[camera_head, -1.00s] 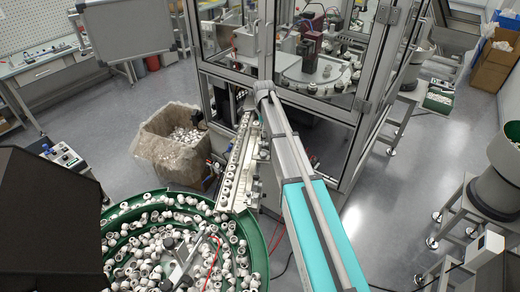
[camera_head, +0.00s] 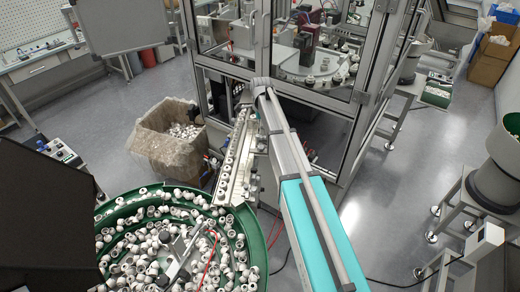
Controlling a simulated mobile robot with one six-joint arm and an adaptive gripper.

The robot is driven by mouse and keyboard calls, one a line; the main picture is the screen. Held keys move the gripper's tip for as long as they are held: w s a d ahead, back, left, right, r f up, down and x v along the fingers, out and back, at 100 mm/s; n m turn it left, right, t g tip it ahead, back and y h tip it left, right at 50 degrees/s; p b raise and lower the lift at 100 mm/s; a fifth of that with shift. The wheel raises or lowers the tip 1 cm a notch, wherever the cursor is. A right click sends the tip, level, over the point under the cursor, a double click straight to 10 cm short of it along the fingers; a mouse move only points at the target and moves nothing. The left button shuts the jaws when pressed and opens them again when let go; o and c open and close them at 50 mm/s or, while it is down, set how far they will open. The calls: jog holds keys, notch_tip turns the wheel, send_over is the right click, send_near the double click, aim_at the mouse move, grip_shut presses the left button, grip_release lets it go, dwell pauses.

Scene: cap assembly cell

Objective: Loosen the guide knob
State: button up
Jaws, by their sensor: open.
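A straight guide track (camera_head: 238,150) runs from the green bowl feeder (camera_head: 262,245) up to the glass-walled machine (camera_head: 285,95), with a row of white caps along it. The guide knob is too small to make out or hidden near the track and my arm. My teal and grey arm (camera_head: 310,225) reaches from the lower right to the upper end of the track. Its far joint (camera_head: 261,86) is beside the machine's front frame. I cannot make out my gripper's fingers; they are hidden beyond the arm's far end.
A bag-lined bin (camera_head: 150,150) of white caps stands left of the track. A dark panel (camera_head: 40,225) fills the lower left. A grey feeder on a stand (camera_head: 495,180) is at the right. Open floor (camera_head: 385,215) lies between it and my arm.

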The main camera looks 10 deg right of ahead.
aim_at(261, 147)
jog(key=shift+f+b, duration=5.35)
jog(key=shift+f, duration=0.25)
jog(key=shift+c, duration=0.2)
grip_shut()
jog(key=shift+n, duration=0.3)
jog(key=n, duration=0.3)
jog(key=shift+n, duration=2)
